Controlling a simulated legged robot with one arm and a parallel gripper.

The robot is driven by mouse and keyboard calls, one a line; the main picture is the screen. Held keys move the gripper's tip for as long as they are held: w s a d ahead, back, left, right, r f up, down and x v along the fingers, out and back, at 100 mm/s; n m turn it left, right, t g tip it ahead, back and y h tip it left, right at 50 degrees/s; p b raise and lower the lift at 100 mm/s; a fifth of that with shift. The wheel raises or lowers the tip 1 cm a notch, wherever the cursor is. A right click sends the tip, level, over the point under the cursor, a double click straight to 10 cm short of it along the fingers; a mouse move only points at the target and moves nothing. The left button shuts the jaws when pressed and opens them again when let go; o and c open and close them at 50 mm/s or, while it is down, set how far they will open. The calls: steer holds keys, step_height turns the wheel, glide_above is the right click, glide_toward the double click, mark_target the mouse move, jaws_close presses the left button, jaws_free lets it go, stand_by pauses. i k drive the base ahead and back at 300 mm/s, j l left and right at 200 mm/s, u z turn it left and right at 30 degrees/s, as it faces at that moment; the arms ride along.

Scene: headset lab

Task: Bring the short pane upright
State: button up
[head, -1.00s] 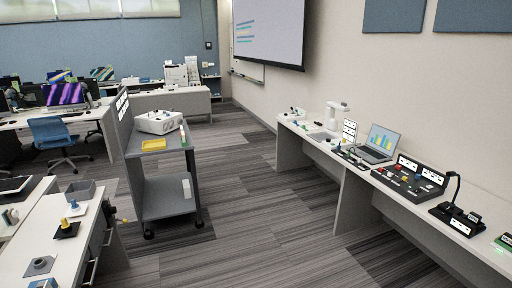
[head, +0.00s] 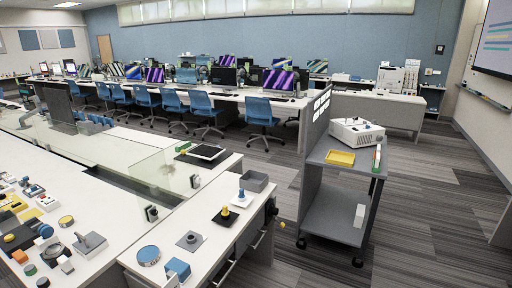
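A clear, greenish glass pane (head: 150,172) shows at the middle left of the head view, over the white benches. Two small dark holders, one near (head: 152,213) and one farther back (head: 194,181), stand by its right side. I cannot tell for sure whether this is the short pane, or whether it stands or leans. My gripper is not in view.
The near-left white bench (head: 120,262) carries many small parts. A grey bin (head: 255,181) and a yellow-topped peg (head: 224,212) are on its right part. A grey cart (head: 333,212) stands to the right. Carpet (head: 425,225) is clear beyond it.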

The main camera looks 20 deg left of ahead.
mark_target(168, 167)
steer(key=i+u, duration=0.4)
steer(key=i, duration=0.2)
steer(key=i+u, duration=0.35)
steer(key=i, duration=0.25)
steer(key=i+l+u, duration=0.4)
steer(key=i, duration=0.15)
steer(key=i+j, duration=0.05)
